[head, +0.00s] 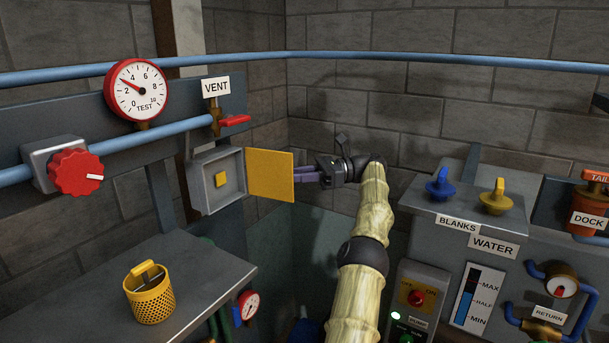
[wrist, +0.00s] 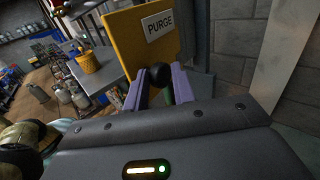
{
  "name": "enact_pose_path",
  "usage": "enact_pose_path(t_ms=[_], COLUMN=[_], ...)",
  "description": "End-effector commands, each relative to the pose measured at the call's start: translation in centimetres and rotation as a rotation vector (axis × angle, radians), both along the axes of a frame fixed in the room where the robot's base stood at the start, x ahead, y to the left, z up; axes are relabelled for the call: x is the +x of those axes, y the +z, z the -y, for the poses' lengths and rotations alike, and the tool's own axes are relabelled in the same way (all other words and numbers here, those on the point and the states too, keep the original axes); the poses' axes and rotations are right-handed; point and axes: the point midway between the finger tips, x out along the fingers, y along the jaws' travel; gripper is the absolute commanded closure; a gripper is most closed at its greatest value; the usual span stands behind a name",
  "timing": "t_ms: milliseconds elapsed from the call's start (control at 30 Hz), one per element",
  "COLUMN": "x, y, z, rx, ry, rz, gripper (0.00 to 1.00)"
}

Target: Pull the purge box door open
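The purge box (head: 218,181) is a grey box on the left wall with a small yellow block inside. Its yellow door (head: 271,175) stands wide open, swung out to the right so the inside of the box shows. In the wrist view the door (wrist: 130,40) carries a PURGE label and a round black knob (wrist: 160,73). My gripper (head: 303,174) is at the door's right side in the head view, where the knob is hidden.
A red-handled VENT valve (head: 234,121) and blue pipe are above the box. A grey bench (head: 190,270) with a yellow perforated basket (head: 150,295) is below left. A WATER console (head: 470,220) with knobs stands right of my arm.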

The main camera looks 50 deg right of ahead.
Motion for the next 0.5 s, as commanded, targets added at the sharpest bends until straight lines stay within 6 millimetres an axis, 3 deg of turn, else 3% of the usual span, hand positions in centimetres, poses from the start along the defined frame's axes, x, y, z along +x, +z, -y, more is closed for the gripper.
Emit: enact_pose_path(t_ms=[33,133,500], x=[0.7,0.68,0.64], y=[-0.13,-0.19,-0.33], z=[-0.45,-0.41,-0.31], rx=[0.003,0.003,0.003], ry=[0.009,0.008,0.005], rz=[-0.003,-0.004,-0.007], gripper=[0.67,0.48,0.48])
